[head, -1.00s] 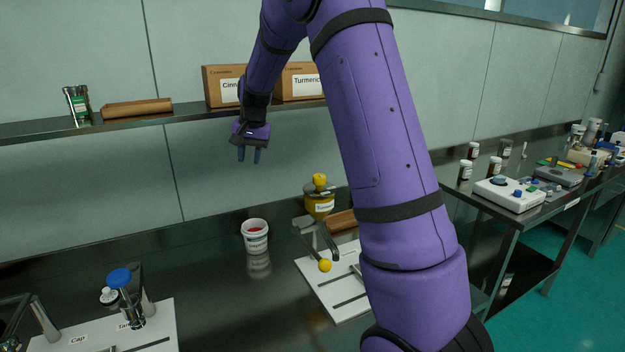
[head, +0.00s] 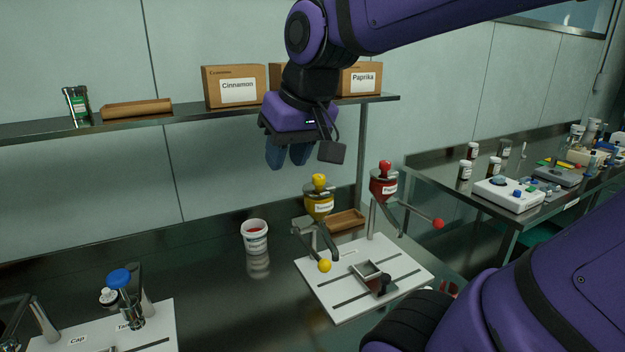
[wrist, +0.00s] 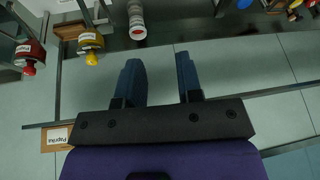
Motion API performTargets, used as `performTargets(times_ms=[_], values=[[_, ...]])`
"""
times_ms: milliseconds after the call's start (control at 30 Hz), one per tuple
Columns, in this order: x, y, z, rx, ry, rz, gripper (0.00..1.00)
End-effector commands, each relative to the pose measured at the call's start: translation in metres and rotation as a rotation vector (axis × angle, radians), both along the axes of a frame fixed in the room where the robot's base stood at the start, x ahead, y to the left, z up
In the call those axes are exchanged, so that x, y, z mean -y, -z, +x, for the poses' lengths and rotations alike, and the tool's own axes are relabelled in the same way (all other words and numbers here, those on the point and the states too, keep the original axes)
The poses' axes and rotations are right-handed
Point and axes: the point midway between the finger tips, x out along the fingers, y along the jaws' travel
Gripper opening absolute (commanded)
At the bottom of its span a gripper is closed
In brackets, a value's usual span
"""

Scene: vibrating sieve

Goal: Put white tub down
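The white tub (head: 255,238) stands upright on the steel bench, with red showing inside its top. It also shows in the wrist view (wrist: 137,24), near the top edge. My gripper (head: 289,156) is above the bench, up and to the right of the tub and clear of it. Its two blue fingers are spread with nothing between them, as the wrist view (wrist: 160,80) shows.
A yellow dispenser (head: 319,205) and a red dispenser (head: 383,185) stand at a white board (head: 400,262) right of the tub. A shelf (head: 190,114) above holds boxes, including Cinnamon (head: 235,86). A blue-topped bottle (head: 125,298) is at the left. Bench around the tub is clear.

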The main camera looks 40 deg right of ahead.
Motion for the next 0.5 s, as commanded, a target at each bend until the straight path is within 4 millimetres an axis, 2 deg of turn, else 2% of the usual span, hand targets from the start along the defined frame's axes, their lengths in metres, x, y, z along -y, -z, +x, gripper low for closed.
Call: performTargets(times_ms=[33,200,333,500], values=[[-0.003,0.003,-0.017,0.016,-0.024,-0.017,0.33],[-0.008,0.014,-0.052,0.044,-0.082,-0.061,0.33],[-0.009,0.02,-0.064,0.052,-0.103,-0.078,0.33],[-0.009,0.021,-0.067,0.054,-0.108,-0.083,0.33]])
